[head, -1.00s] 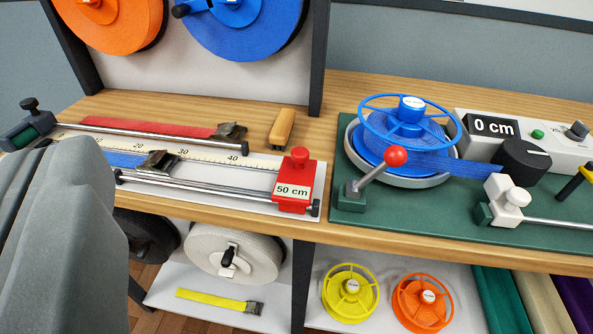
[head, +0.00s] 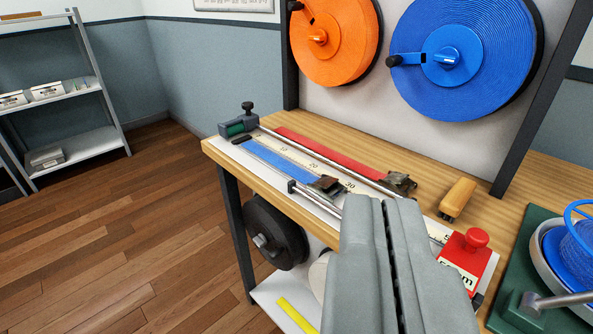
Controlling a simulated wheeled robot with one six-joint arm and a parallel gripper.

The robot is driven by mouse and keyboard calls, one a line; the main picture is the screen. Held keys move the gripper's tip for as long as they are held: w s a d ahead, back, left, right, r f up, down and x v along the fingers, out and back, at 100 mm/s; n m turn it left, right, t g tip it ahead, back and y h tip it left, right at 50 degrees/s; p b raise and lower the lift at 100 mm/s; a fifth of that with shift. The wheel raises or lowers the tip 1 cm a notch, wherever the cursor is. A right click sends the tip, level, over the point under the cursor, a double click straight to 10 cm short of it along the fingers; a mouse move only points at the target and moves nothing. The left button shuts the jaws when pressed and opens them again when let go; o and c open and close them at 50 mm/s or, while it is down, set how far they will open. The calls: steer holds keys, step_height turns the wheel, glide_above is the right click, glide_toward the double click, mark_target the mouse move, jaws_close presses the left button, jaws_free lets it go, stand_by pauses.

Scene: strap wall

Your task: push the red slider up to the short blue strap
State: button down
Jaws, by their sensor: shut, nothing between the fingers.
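The red slider (head: 467,258), a block with a round knob on top, sits at the right end of the ruler board on the bench. The short blue strap (head: 285,168) lies flat along the near side of the board, with a dark metal buckle (head: 327,185) at its right end. Bare rail and scale lie between buckle and slider, partly hidden by my gripper. My gripper (head: 377,202) is shut and empty, in front of the board to the left of the slider. Whether it touches anything I cannot tell.
A longer red strap (head: 330,153) lies behind the blue one, ending in a buckle (head: 398,183). A dark clamp (head: 238,123) is at the board's left end. A wooden block (head: 457,199) lies behind the slider. The green winder base (head: 515,262) stands at right.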

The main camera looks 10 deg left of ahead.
steer(key=c, duration=1.2)
jaws_free()
steer(key=shift+o, duration=0.2)
steer(key=n+g, duration=0.2)
steer(key=g, duration=1.5)
glide_above(478, 233)
step_height(478, 233, down, 18)
steer(key=shift+d+f, duration=0.1)
jaws_close()
